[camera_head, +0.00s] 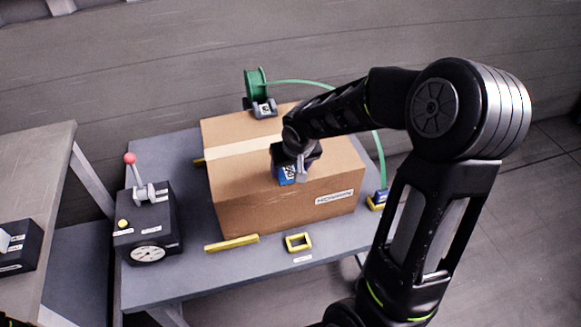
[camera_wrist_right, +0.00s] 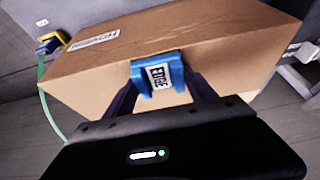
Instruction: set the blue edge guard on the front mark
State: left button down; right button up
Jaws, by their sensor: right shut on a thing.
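The blue edge guard (camera_head: 287,176) is in the jaws of my right gripper (camera_head: 293,172), at the top front edge of the cardboard box (camera_head: 240,191). In the right wrist view the guard (camera_wrist_right: 157,75) shows its white "EDGE" label between the two fingers, with the box (camera_wrist_right: 215,45) right behind it. I cannot tell whether the guard touches the box edge. No separate front mark can be made out on the box; the gripper and guard cover part of that edge. My left gripper is not in view.
An empty yellow frame (camera_head: 299,242) and a yellow bar (camera_head: 231,243) lie before the box on the grey table (camera_head: 190,278). A second blue piece (camera_head: 382,195) sits at right. A green strap (camera_head: 379,160) runs from a spool (camera_head: 255,82). A lever unit (camera_head: 147,225) stands left.

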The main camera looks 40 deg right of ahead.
jog(key=shift+w+r, duration=0.1)
jog(key=shift+r, duration=0.05)
jog(key=o, duration=1.6)
jog(key=shift+v, duration=3.85)
